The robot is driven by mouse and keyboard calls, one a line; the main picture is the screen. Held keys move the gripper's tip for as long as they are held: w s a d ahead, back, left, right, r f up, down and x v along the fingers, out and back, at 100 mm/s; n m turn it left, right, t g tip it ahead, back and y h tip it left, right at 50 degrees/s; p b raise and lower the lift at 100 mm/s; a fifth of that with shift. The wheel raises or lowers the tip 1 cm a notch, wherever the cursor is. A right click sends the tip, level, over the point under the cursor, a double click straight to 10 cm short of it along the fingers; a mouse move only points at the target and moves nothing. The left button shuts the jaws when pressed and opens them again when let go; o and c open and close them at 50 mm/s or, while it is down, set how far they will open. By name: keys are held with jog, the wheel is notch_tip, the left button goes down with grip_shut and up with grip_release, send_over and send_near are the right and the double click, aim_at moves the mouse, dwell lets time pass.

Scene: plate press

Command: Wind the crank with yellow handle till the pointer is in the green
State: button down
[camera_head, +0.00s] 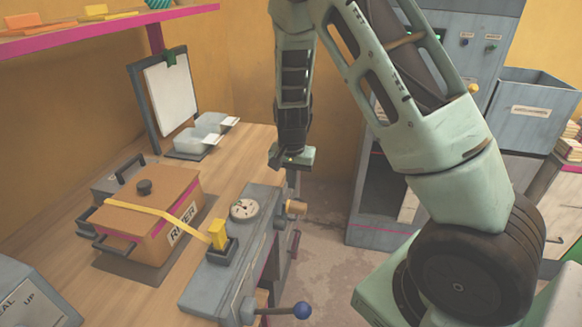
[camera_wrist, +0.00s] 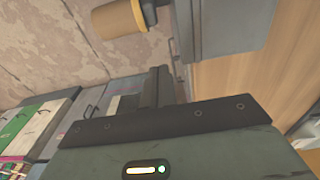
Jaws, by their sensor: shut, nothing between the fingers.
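The crank's yellow handle (camera_head: 296,206) sticks out from the right side of the grey press bench unit (camera_head: 262,196). A round white gauge (camera_head: 244,208) sits on top of that unit; its pointer and green zone are too small to read. My gripper (camera_head: 289,160) is shut and empty, above and behind the handle, apart from it. In the wrist view the handle (camera_wrist: 118,20) shows at the upper left, beyond the dark fingers (camera_wrist: 162,88), with the grey unit (camera_wrist: 238,25) to its right.
A lever with a blue ball (camera_head: 302,310) juts out low at the unit's near end. A box (camera_head: 150,222) with a yellow strap stands on the wooden bench (camera_head: 245,150) to the left. Grey cabinets (camera_head: 455,45) stand at the back right. Floor shows between.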

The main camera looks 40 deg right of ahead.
jog(key=shift+s+a+f+p, duration=0.35)
jog(key=shift+s+a, duration=0.25)
jog(key=shift+a, duration=0.15)
jog(key=shift+s+a+f+p, duration=0.35)
jog(key=shift+s+a, duration=0.2)
jog(key=shift+a, duration=0.15)
